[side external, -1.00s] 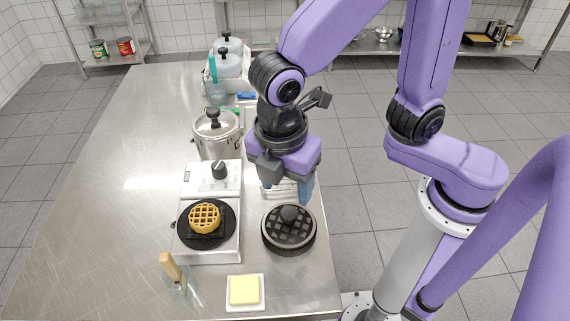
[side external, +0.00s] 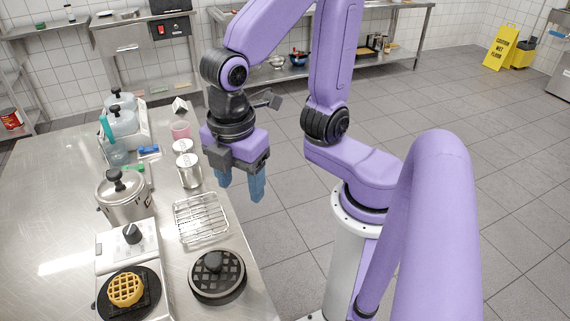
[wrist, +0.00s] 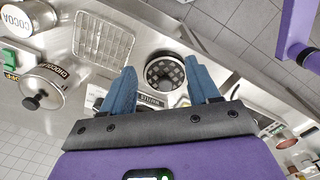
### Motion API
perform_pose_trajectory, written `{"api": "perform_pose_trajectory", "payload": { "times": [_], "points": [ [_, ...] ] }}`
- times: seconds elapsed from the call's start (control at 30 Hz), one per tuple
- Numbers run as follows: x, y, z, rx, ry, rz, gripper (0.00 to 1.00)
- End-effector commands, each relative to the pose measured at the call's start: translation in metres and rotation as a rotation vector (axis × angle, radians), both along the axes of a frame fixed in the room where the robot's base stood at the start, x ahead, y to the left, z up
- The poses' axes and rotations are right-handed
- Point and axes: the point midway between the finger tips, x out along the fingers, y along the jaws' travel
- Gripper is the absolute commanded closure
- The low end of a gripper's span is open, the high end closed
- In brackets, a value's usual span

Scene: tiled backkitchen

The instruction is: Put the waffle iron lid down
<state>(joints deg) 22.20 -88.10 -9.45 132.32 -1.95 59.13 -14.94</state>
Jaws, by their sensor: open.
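The waffle iron lid (side external: 230,291), a dark round disc with a grid pattern and a black knob, lies on the steel counter, apart from the waffle iron. In the wrist view the lid (wrist: 152,69) shows beyond and between my fingers. The waffle iron (side external: 125,257) has a pale body and a dark round plate, with a golden waffle (side external: 126,288) on it. My gripper (side external: 241,190) is open and empty, pointing down. It is raised above and behind the lid, near the counter's right edge. In the wrist view my gripper (wrist: 164,88) has its blue fingers apart.
A wire rack (side external: 202,217) lies between the lid and the metal canisters (side external: 188,170). A steel pot (side external: 124,198) with a black knob stands behind the waffle iron. The floor right of the counter is open.

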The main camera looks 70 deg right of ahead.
Motion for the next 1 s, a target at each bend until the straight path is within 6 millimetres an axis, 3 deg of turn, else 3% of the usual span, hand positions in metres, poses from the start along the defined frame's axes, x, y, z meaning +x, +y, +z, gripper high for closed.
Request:
{"api": "perform_pose_trajectory", "payload": {
  "times": [0.03, 0.2, 0.4, 1.0],
  "points": [
    [-0.006, -0.016, -0.002, 0.011, -0.002, -0.048, 0.4],
    [-0.027, -0.055, -0.01, 0.045, -0.002, -0.195, 0.4],
    [-0.047, -0.081, -0.017, 0.069, -0.003, -0.304, 0.4],
    [-0.052, -0.087, -0.019, 0.075, -0.002, -0.331, 0.4]
  ]
}}
